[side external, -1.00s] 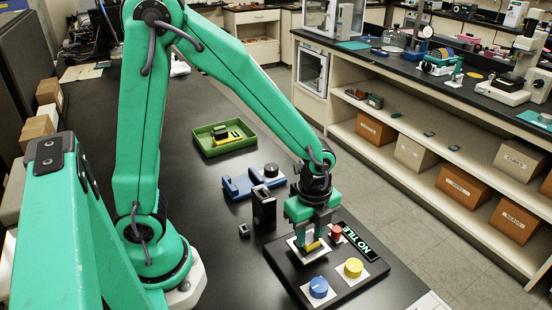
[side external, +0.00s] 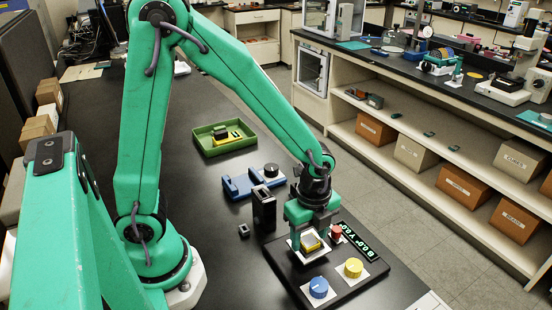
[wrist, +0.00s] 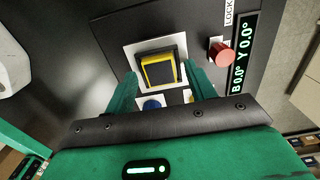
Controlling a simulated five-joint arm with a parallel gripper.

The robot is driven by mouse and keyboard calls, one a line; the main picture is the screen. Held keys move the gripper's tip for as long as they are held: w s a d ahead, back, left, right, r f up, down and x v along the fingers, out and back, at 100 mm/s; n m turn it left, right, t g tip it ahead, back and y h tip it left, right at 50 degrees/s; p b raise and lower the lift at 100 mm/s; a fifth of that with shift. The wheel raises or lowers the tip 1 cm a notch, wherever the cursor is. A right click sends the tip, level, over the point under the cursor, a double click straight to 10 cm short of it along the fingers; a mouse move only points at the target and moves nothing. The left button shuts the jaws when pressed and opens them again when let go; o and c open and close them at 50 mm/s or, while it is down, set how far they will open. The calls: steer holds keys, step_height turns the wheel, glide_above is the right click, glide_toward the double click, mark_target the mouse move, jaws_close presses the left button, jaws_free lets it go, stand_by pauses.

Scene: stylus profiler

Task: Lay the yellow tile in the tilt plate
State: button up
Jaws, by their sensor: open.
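The yellow tile (wrist: 160,71) is a square with a yellow border and a dark face. It lies in the tilt plate on a white square (wrist: 134,52) of the black panel; it also shows in the side view (side external: 311,242). My gripper (wrist: 162,75) is open, one finger on each side of the tile, with the tile seen between them. In the side view my gripper (side external: 312,232) is low over the plate. The small display (wrist: 243,52) reads B 0.0° Y 0.0°.
A red knob (side external: 336,231) by a LOCK label, a yellow knob (side external: 353,268) and a blue knob (side external: 319,288) stand on the panel. A black upright block (side external: 264,208), a blue fixture (side external: 238,188) and a green tray (side external: 208,150) stand farther back.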

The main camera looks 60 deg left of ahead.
steer(key=shift+r, duration=3.5)
step_height(320, 180, up, 8)
glide_above(309, 241)
steer(key=s+a+r+n+t, duration=0.4)
steer(key=s+a+n, duration=0.4)
steer(key=n, duration=1)
steer(key=shift+s+a+t, duration=0.3)
steer(key=shift+a+t, duration=0.2)
steer(key=shift+t, duration=0.3)
